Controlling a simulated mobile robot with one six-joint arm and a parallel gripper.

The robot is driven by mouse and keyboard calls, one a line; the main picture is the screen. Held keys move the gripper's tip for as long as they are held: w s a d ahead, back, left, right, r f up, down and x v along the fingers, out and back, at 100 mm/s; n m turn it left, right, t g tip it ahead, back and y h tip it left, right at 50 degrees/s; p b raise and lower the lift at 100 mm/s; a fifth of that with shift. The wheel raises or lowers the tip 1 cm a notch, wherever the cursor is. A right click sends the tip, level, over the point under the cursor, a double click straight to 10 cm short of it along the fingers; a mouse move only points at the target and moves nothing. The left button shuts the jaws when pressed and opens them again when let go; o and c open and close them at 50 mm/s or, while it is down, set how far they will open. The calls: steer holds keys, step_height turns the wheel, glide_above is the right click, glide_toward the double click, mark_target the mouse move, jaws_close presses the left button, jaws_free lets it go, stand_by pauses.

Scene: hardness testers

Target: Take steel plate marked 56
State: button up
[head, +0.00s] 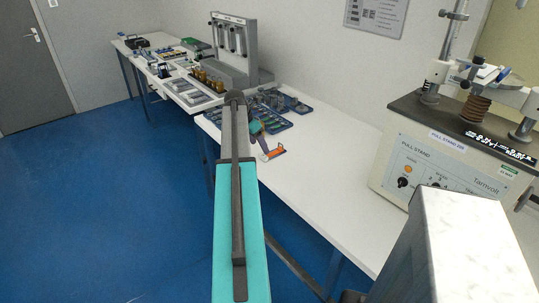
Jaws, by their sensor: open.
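No plate marked 56 can be made out, as the markings on the small pieces are too small to read. Several grey metal pieces lie in blue trays (277,127) on the near part of the white bench, partly hidden by my arm. My arm reaches forward over the bench's left edge. At its far end my gripper (272,154) shows small, with an orange crosspiece, in front of the blue trays. It looks open and empty, and I cannot tell its height above the bench.
A grey stand (236,45) with upright cylinders stands behind the trays. A pull stand (439,165) fills the right side. The white bench (322,165) is bare between trays and pull stand. More benches with equipment run to the back left. The blue floor (105,205) is clear.

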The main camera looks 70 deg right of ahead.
mark_target(264, 155)
steer(key=shift+x, duration=1.15)
steer(key=shift+w+d+p+x, duration=0.15)
steer(key=shift+p+x, duration=0.25)
steer(key=shift+x, duration=0.5)
steer(key=shift+w+d+p+x, duration=0.15)
steer(key=shift+p+x, duration=0.2)
steer(key=shift+x, duration=0.55)
steer(key=shift+s+d+f, duration=0.2)
steer(key=shift+s+f, duration=0.05)
steer(key=shift+f, duration=0.4)
steer(key=c, duration=1.3)
